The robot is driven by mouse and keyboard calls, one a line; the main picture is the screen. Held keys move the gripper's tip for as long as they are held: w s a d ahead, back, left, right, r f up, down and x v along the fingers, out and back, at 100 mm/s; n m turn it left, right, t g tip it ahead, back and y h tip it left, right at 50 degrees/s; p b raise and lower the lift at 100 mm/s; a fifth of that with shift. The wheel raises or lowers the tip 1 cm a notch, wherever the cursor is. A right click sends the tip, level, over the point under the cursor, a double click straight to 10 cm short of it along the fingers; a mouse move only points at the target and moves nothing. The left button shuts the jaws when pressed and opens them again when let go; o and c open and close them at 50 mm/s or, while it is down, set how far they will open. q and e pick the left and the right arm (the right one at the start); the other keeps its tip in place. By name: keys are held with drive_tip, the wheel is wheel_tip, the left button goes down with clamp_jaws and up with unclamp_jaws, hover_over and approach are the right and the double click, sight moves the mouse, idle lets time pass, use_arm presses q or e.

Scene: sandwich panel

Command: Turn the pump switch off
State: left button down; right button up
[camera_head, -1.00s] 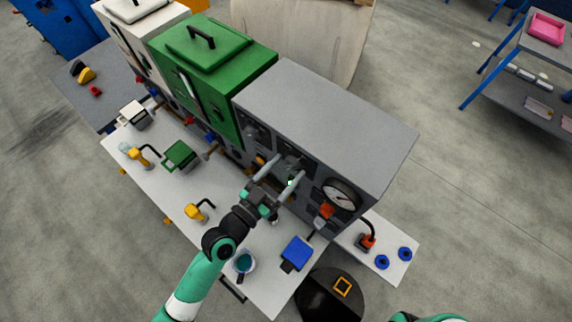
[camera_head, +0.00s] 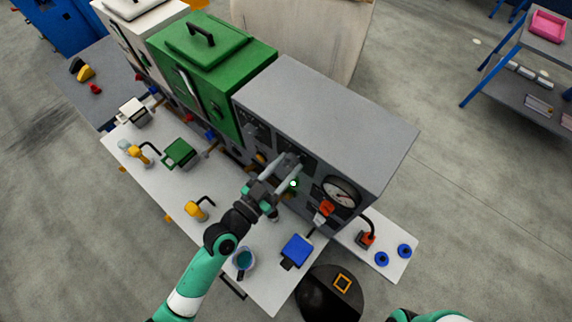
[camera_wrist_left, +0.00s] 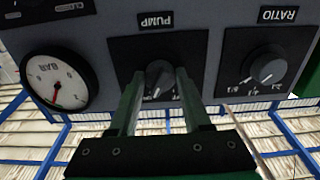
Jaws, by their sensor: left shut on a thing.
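The pump switch is a dark round knob (camera_wrist_left: 159,72) on a black plate labelled PUMP, which appears upside down in the left wrist view. The plate is on the front of the grey panel box (camera_head: 325,115). My left gripper (camera_head: 288,168) reaches this front face, and its two fingers stand on either side of the knob, shut on it. White markings show below the knob, but its exact pointer position is partly hidden by the fingers. Only a green piece of my right arm shows at the bottom edge of the head view; its gripper is out of view.
A BAR gauge (camera_wrist_left: 57,82) and a RATIO knob (camera_wrist_left: 265,67) flank the pump plate. A red-orange part (camera_head: 326,208) sits near the gauge. A blue block (camera_head: 297,250) and a teal cup (camera_head: 243,259) stand on the white table (camera_head: 262,285).

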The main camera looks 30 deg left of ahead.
use_arm(q)
drive_tip(key=shift+n, duration=0.3)
drive_tip(key=n, duration=0.5)
drive_tip(key=shift+n+p, duration=0.3)
drive_tip(key=shift+p, duration=0.05)
drive_tip(key=n, duration=0.5)
drive_tip(key=shift+d+r+n+p, duration=0.1)
drive_tip(key=shift+n+p, duration=0.2)
drive_tip(key=shift+p, duration=0.1)
drive_tip(key=shift+c, duration=1.8)
unclamp_jaws()
drive_tip(key=shift+s, duration=0.15)
